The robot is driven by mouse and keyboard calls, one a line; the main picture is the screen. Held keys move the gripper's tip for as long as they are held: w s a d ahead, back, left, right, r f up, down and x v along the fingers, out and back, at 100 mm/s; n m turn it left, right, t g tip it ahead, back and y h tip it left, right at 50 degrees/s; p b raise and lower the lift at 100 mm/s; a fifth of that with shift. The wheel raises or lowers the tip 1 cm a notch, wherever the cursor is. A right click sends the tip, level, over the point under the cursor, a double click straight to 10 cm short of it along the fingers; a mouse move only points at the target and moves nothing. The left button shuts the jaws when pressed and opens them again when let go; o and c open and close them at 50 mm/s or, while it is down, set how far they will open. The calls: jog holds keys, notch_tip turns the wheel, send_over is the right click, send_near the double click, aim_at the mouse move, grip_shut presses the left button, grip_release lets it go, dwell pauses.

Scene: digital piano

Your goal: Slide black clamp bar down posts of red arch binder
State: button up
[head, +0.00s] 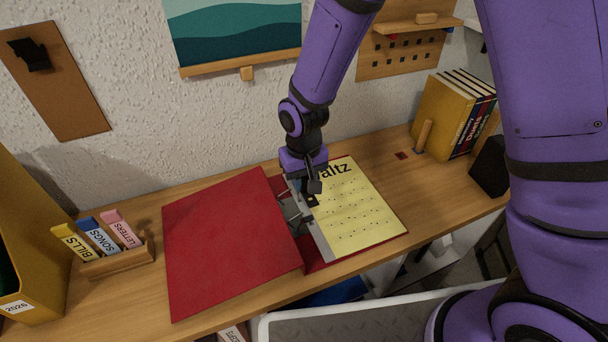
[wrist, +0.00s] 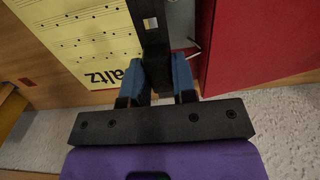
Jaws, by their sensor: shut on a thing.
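The red arch binder (head: 228,240) lies open on the desk, its left cover flat. A yellow sheet headed "altz" (head: 360,212) lies on its right side; the start of the title is hidden by my arm. The sheet (wrist: 80,42) and the red cover (wrist: 262,45) also show in the wrist view. My gripper (wrist: 158,80) is shut on the black clamp bar (wrist: 152,28), which has a square hole. A bit of metal (wrist: 190,50) shows beside the bar. In the head view my gripper (head: 308,186) is over the binder's grey mechanism (head: 290,208); whether the bar is around the posts is hidden.
A wooden holder (head: 118,262) with several labelled tabs stands left, near a yellow file box (head: 30,240). Books (head: 458,112) and a black box (head: 490,165) stand at the right back. The textured wall (head: 140,100) is close behind the binder.

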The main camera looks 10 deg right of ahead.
jog(key=shift+f, duration=2.05)
jog(key=shift+d+f, duration=0.1)
jog(key=shift+f, duration=1.2)
dwell(3.8)
jog(key=o, duration=1)
